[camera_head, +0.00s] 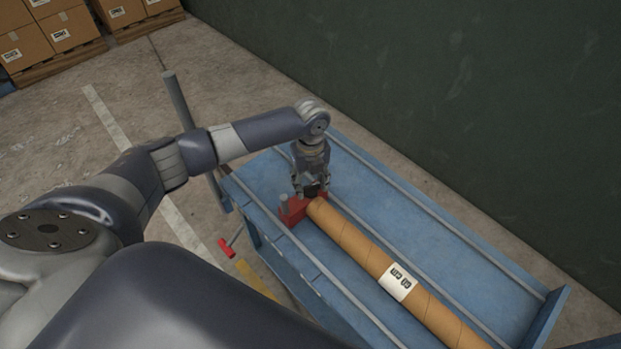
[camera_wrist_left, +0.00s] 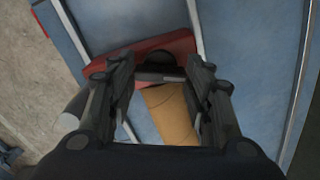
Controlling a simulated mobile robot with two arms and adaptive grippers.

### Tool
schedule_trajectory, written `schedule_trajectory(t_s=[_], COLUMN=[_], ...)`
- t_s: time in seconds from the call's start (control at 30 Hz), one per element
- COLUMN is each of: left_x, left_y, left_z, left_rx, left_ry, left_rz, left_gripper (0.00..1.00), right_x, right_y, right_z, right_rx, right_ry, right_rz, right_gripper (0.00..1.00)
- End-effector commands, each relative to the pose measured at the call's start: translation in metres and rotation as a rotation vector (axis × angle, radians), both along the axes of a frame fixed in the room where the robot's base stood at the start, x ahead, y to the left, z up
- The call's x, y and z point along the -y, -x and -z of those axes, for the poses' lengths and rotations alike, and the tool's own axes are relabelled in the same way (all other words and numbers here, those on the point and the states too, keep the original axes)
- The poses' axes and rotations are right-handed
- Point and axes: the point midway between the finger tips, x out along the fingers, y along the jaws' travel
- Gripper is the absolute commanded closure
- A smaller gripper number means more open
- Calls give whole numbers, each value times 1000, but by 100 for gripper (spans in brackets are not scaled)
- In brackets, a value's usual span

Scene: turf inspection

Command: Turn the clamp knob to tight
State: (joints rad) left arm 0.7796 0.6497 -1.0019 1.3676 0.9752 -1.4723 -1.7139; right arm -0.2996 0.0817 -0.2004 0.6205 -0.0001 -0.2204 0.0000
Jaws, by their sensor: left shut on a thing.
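My left gripper (camera_head: 312,188) points down over the clamp. In the left wrist view the red clamp (camera_wrist_left: 150,52) lies beyond the fingers. A dark round knob (camera_wrist_left: 168,62) shows between the fingertips, and my left gripper (camera_wrist_left: 166,78) is shut on it. The fingers hide part of the knob, and I cannot tell how far it is turned. My right gripper is not in view.
The brown tube (camera_head: 362,249) with a white label (camera_head: 397,282) lies along the blue bench (camera_head: 390,200) between metal rails. A red-handled lever (camera_head: 226,247) shows at the bench's left side. A dark wall (camera_head: 470,110) stands behind. Boxes (camera_head: 60,30) are stacked at the upper left.

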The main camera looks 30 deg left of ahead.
Motion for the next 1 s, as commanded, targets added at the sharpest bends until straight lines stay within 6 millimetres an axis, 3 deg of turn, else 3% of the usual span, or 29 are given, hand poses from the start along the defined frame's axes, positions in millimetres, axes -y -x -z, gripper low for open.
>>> schedule_trajectory(t_s=[0.03, 0.3, 1.0], left_x=[1, 1, 1], left_y=[1, 1, 1], left_z=[-5, -5, -3], left_rx=[-4, -4, -4], left_ry=[0, 0, 1], left_rz=[-37, -285, -951], left_gripper=[77, 77, 77], right_x=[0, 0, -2], right_y=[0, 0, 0], right_z=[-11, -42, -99], right_rx=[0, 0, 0], right_ry=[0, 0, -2], right_rz=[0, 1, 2], right_gripper=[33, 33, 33])
